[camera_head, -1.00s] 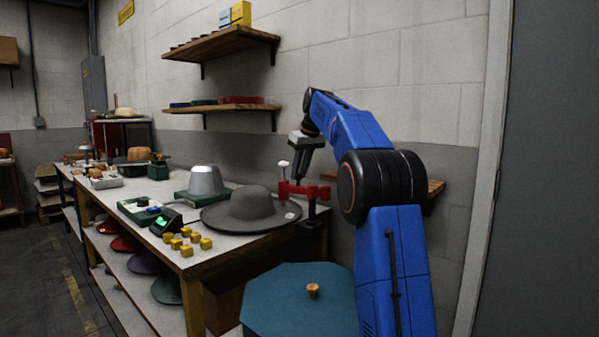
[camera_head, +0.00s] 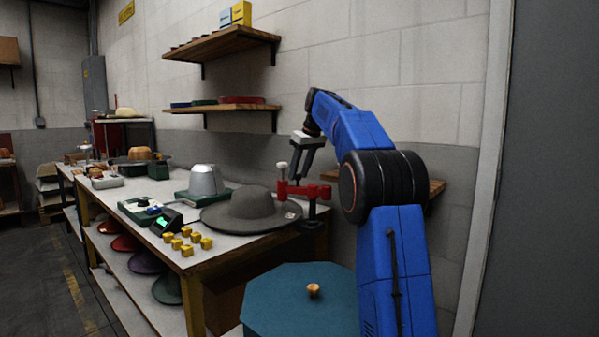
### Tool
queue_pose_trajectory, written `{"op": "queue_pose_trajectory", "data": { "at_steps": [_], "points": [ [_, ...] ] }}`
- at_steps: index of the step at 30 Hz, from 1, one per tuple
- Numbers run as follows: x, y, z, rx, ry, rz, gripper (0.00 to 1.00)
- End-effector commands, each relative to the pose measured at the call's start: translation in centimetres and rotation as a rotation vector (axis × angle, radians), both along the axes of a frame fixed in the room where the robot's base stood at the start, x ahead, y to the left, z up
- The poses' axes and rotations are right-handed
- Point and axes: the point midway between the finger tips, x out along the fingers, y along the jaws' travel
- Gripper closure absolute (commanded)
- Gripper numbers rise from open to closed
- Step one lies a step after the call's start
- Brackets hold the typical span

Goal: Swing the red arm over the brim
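The red arm (camera_head: 303,190) is a short bar on a dark post at the right end of the bench. Its left end, with a white-topped knob (camera_head: 282,166) standing above it, lies close to the right side of the grey hat's brim (camera_head: 233,223). From this angle I cannot tell whether it overlaps the brim. The hat lies flat, crown up. My gripper (camera_head: 300,175) points down just above the red arm, right of the knob. Its two fingers look apart with nothing clear between them. Whether they touch the red arm is not clear.
A silver hat block (camera_head: 205,180) on a green base stands behind the hat. Several yellow cubes (camera_head: 186,250) and a small device with a green screen (camera_head: 166,222) are in front. A teal lidded box (camera_head: 290,310) stands below right. Wooden shelves (camera_head: 222,44) hang above.

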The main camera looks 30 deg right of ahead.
Motion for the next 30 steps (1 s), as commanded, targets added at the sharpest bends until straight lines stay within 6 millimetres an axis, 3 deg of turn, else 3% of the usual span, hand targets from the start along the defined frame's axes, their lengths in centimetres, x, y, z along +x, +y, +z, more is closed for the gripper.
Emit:
{"op": "queue_pose_trajectory", "data": {
  "at_steps": [8, 24, 30],
  "points": [
    [-0.6, -0.2, 1.6, -0.001, -0.001, 0.000, 0.61],
    [-4.3, -1.3, 10.9, -0.002, -0.003, -0.001, 0.61],
    [-5.2, -1.6, 13.3, -0.001, -0.002, -0.001, 0.61]
  ]
}}
